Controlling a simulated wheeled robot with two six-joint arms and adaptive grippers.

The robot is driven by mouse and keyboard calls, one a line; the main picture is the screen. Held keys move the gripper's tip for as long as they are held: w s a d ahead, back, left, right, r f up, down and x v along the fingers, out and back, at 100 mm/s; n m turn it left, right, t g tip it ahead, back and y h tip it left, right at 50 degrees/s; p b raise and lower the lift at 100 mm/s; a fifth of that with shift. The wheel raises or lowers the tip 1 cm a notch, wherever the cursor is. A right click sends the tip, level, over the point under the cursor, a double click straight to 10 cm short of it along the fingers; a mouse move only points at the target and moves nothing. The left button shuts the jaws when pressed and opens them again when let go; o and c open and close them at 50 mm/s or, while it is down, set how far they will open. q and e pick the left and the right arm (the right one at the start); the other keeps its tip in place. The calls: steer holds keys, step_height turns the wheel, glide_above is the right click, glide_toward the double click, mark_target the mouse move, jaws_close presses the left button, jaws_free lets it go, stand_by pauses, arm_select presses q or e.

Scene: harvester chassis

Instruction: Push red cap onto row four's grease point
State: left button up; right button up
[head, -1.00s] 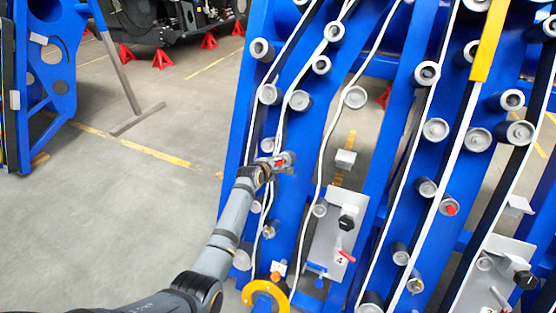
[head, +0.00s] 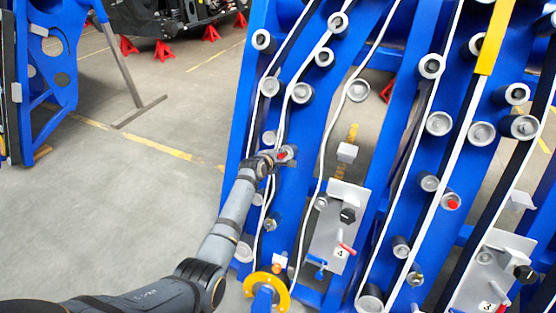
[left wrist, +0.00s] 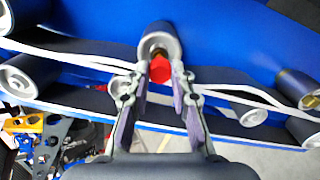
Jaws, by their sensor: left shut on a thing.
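The red cap (left wrist: 160,70) is between the fingertips of my left gripper (left wrist: 158,82) in the left wrist view. The gripper is shut on it. The cap's far side is against, or right in front of, the centre of a grey roller end (left wrist: 158,40); whether it is seated on the grease point I cannot tell. In the head view the left gripper (head: 282,157) reaches the blue frame of the row by the plate marked 4 (head: 340,250), with the red cap (head: 282,155) at its tip. The grease point itself is hidden. My right gripper is not in view.
Another red cap (head: 452,204) sits on a roller of the row to the right, by the plate marked 3 (head: 485,280). White hoses (head: 322,150) run along the blue rows beside the rollers. A yellow ring (head: 267,292) is low in front. Open floor lies left.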

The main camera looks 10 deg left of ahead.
arm_select(q)
steer(key=shift+r, duration=0.1)
stand_by(0.5)
steer(key=shift+p, duration=0.35)
steer(key=shift+p, duration=0.65)
stand_by(0.6)
steer(key=shift+w+f+b, duration=0.1)
steer(key=shift+f+b, duration=0.1)
steer(key=shift+b, duration=0.1)
steer(key=shift+b+x, duration=1)
steer(key=shift+b, duration=0.15)
steer(key=o, duration=0.8)
steer(key=shift+r, duration=0.1)
